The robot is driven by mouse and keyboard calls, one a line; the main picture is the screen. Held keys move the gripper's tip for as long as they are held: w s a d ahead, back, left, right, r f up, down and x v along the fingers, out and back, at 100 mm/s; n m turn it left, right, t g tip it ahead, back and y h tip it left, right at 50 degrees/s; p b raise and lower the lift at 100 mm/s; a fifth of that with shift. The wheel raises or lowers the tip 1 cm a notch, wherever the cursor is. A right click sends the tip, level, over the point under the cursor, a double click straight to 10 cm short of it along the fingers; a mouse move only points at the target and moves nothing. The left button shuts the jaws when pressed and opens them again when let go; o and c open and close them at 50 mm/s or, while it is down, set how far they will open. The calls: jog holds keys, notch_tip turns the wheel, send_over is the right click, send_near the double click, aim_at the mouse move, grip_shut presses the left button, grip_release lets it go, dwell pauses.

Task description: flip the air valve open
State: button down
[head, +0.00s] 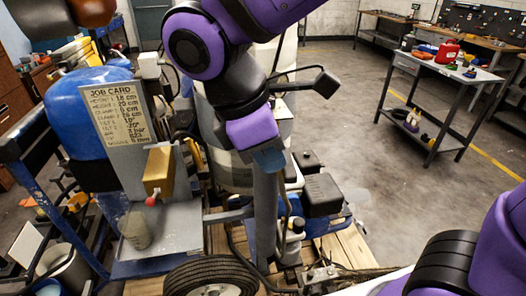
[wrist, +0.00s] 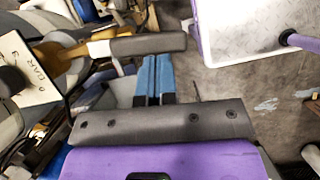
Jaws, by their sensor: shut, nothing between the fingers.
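My gripper (head: 268,160) has blue fingers and points down in front of the pale tank. In the wrist view its fingers (wrist: 154,78) are together, with nothing between them. A dark grey bar (wrist: 148,45) on a brass-coloured fitting (wrist: 98,49) lies just beyond the fingertips and to their left; it looks like the air valve's lever, but I cannot be sure. I cannot tell whether the fingers touch it. In the head view a yellow part (head: 193,154) shows left of my gripper; the valve itself is not clear there, partly hidden by my arm.
A job card (head: 116,105) stands before a blue tank (head: 75,112) at left. Below it is a brass-coloured box (head: 158,170) with a red knob (head: 150,201). A black engine-like block (head: 322,194) stands right of my gripper. The floor at right is open, before a tool table (head: 448,69).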

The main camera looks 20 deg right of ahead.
jog(key=shift+s+d, duration=0.15)
jog(key=shift+d, duration=0.3)
dwell(0.3)
